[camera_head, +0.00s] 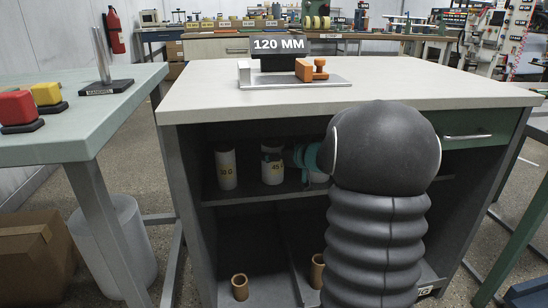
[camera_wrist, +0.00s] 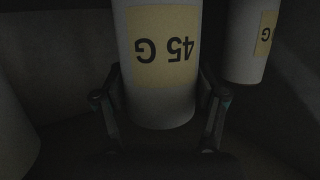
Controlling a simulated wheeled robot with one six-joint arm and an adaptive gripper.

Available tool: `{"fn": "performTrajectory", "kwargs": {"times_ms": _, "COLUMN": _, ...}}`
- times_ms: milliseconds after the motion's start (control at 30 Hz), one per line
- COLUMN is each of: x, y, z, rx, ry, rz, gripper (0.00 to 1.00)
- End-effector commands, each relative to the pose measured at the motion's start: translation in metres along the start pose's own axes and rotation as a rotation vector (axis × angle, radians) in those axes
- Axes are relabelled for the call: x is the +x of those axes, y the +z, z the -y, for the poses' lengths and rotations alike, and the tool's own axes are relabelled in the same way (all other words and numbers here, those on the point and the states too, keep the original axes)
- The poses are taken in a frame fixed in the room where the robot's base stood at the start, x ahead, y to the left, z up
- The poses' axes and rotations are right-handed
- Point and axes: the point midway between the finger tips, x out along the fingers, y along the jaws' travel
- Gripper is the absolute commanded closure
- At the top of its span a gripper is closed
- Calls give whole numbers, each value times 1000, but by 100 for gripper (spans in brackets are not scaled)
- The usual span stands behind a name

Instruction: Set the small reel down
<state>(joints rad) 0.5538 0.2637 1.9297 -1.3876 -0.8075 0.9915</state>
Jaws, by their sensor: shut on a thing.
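The small reel (camera_head: 272,172) is a white roll with a yellow 45 G label, upright in the cabinet at its middle shelf. In the wrist view the reel (camera_wrist: 160,108) fills the middle, its label upside down. My gripper (camera_wrist: 160,95) has one finger on each side of it and is shut on it. In the head view my gripper (camera_head: 284,157) reaches in from the right, its teal part beside the reel, mostly hidden by my dark arm. I cannot tell whether the reel's base touches the shelf (camera_head: 250,192).
A 30 G roll (camera_head: 226,170) stands to the left, and another pale roll (camera_head: 318,176) is partly behind my arm. Brown tubes (camera_head: 240,287) are below. The cabinet top (camera_head: 200,90) holds a 120 MM sign (camera_head: 278,44). A side table (camera_head: 60,135) stands left.

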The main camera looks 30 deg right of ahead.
Motion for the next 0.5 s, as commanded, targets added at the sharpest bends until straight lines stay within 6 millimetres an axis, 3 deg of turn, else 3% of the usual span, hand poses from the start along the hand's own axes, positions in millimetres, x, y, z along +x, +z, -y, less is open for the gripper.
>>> {"fn": "performTrajectory", "kwargs": {"times_ms": 367, "x": 1, "y": 3, "z": 0, "rx": 1, "ry": 0, "rz": -1, "gripper": 71}}
{"fn": "performTrajectory", "kwargs": {"times_ms": 400, "x": 1, "y": 4, "z": 0, "rx": 1, "ry": 0, "rz": -1, "gripper": 26}}
{"fn": "performTrajectory", "kwargs": {"times_ms": 500, "x": 1, "y": 4, "z": 0, "rx": 0, "ry": 0, "rz": -1, "gripper": 4}}
